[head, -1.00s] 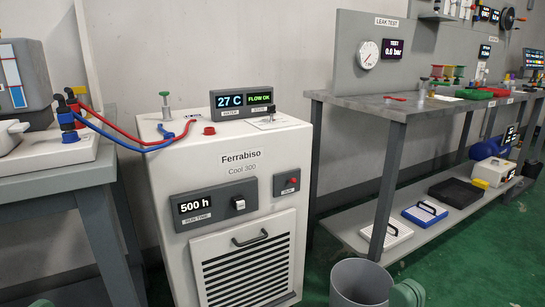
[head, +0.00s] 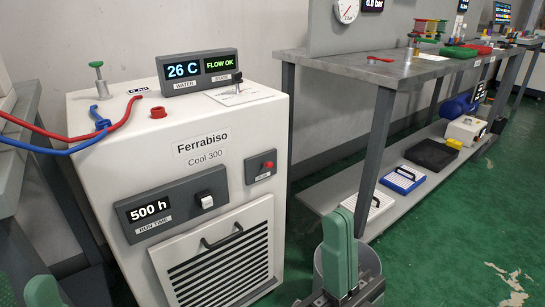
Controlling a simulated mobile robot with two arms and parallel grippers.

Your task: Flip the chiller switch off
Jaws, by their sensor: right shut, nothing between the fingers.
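The white chiller (head: 110,180), labelled Ferrabiso Cool 300, stands at the left centre. Its front panel holds a white rocker switch (head: 206,200) beside the 500 h run time display (head: 150,216). A small dark toggle (head: 238,77) stands on a white plate on top. The display box (head: 198,72) reads 26 C and FLOW OK. My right gripper (head: 341,216), with green fingers, is shut and empty at the bottom, right of the chiller and apart from it. Part of my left gripper (head: 44,291) shows at the bottom left edge; its jaws cannot be made out.
A red button (head: 268,165) sits on a small panel. A green-handled valve (head: 98,80), red cap (head: 158,112) and red and blue hoses (head: 85,138) are on top. A grey bin (head: 368,262) stands behind my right gripper. A grey workbench (head: 400,68) runs right; green floor is open there.

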